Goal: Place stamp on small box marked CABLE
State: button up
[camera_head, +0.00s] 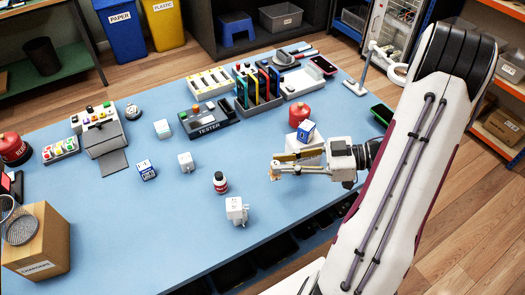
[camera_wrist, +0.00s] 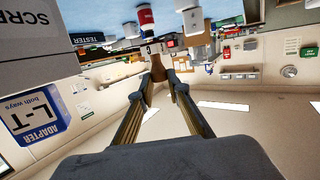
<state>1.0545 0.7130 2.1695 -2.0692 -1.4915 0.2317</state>
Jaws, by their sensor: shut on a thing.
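My gripper (camera_head: 280,164) reaches left above the blue table and is shut on a small brown piece, apparently the stamp (camera_head: 273,171). It also shows in the wrist view (camera_wrist: 183,62) between my fingertips (camera_wrist: 164,82). A small white and blue box (camera_head: 147,170) lies on the table left of my gripper. Its print is too small to read, so I cannot tell whether it says CABLE. Another blue and white box (camera_head: 306,131) sits just behind my gripper on a white box (camera_head: 305,148). In the wrist view, a box with a blue label reads ADAPTER (camera_wrist: 38,112).
Small white blocks stand at the table's middle (camera_head: 185,162) and front (camera_head: 236,211), with a dark red-labelled bottle (camera_head: 220,183) between them. The TESTER unit (camera_head: 208,121) and a phone rack (camera_head: 260,95) stand behind. A red canister (camera_head: 299,114) is near my gripper.

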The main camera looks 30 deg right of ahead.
jog(key=shift+r, duration=0.1)
notch_tip(320, 180, up, 14)
jog(key=w+a+f+m+t, duration=0.1)
jog(key=w+a, duration=0.1)
jog(key=w, duration=0.9)
jog(key=w+a+f, duration=0.1)
jog(key=w+a, duration=0.1)
jog(key=w, duration=1)
jog(key=w+a+r+m+t+h, duration=0.1)
jog(key=w+a+r+t+h, duration=0.1)
jog(key=w+a, duration=1.6)
notch_tip(320, 180, down, 11)
jog(key=d, duration=0.1)
jog(key=shift+w+d, duration=0.3)
jog(key=shift+d, duration=0.05)
